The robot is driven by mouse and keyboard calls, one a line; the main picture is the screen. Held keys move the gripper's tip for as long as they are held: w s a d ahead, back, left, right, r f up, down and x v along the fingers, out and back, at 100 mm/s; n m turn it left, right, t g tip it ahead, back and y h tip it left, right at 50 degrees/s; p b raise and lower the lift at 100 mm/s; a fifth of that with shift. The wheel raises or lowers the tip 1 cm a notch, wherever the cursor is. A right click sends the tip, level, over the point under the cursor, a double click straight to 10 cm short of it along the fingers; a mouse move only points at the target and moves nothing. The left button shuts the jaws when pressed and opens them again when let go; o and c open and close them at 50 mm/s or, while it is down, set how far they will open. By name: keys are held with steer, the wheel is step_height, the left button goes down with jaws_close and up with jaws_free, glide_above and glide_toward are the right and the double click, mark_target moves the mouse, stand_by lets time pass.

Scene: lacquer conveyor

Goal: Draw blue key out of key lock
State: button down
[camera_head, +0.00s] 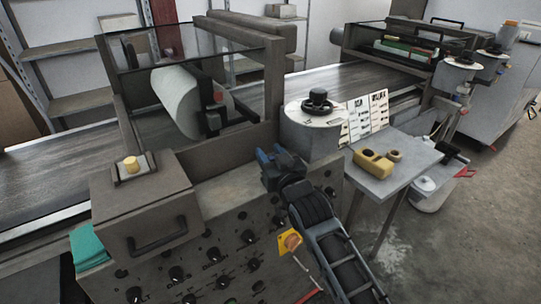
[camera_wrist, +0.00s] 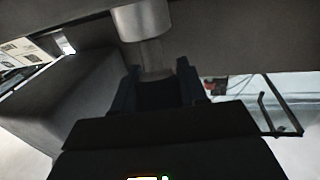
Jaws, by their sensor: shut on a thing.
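In the wrist view, my gripper (camera_wrist: 158,76) has its two dark fingers around a dark, shadowed piece, the key (camera_wrist: 158,94). Its blue colour is hard to make out there. A grey shank (camera_wrist: 152,55) runs from between the fingers up to a round metal cylinder, the key lock (camera_wrist: 142,20), on a grey housing. The shank appears to meet the cylinder; how deep it sits inside I cannot tell. In the head view my gripper (camera_head: 276,160) is at the back edge of the control panel, against the machine's housing. It hides the lock and key there.
The control panel (camera_head: 230,245) has several dark knobs. A grey box with a black handle (camera_head: 158,236) stands at its left. To the right, a small table (camera_head: 384,184) carries a yellow block (camera_head: 373,164). A conveyor belt (camera_head: 55,184) runs behind. Open floor lies at right.

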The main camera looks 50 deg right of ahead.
steer(key=shift+r+p, duration=0.75)
steer(key=shift+r, duration=0.45)
steer(key=shift+r+p, duration=1.2)
steer(key=shift+r, duration=0.3)
steer(key=shift+s+f, duration=0.1)
